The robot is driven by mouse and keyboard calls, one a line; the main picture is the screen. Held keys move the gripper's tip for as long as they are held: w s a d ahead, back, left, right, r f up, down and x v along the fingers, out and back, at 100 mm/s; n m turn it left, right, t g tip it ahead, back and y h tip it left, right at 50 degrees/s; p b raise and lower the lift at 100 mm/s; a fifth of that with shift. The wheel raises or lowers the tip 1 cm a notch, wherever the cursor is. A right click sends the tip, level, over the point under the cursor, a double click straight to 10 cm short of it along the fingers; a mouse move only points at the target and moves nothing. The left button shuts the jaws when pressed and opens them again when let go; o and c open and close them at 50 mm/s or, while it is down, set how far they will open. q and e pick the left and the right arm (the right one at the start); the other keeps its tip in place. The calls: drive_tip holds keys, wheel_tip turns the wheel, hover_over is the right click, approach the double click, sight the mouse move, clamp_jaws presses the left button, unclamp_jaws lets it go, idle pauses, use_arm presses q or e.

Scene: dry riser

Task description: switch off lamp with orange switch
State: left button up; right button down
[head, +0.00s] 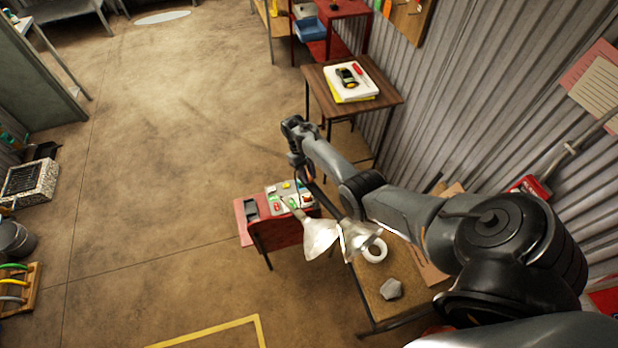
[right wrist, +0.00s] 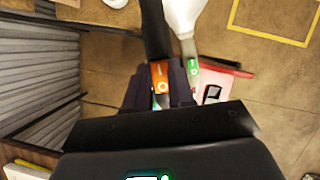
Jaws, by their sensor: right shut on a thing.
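In the head view, two pale lamp shades hang side by side: one on the left (head: 318,237) and one on the right (head: 356,240). In the right wrist view, an orange switch (right wrist: 160,74) sits at the base of a dark lamp stem (right wrist: 154,32). A green switch (right wrist: 193,68) sits beside it below a pale lamp (right wrist: 184,14). My right gripper (right wrist: 161,92) is shut on the orange switch, its fingers on either side of it. In the head view my right gripper (head: 304,176) is above the red table, its fingertips partly hidden. My left gripper is out of view.
The red table (head: 242,222) holds a panel with several small coloured items. A corrugated wall is on the right. Open floor lies to the left.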

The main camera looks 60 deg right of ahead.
drive_tip(key=c, duration=1)
unclamp_jaws()
drive_tip(key=shift+o, duration=0.2)
drive_tip(key=p+v, duration=0.2)
drive_tip(key=v, duration=0.4)
drive_tip(key=shift+p, duration=0.3)
drive_tip(key=shift+w+d+r, duration=0.1)
drive_tip(key=shift+w+r, duration=0.2)
drive_tip(key=shift+r, duration=0.4)
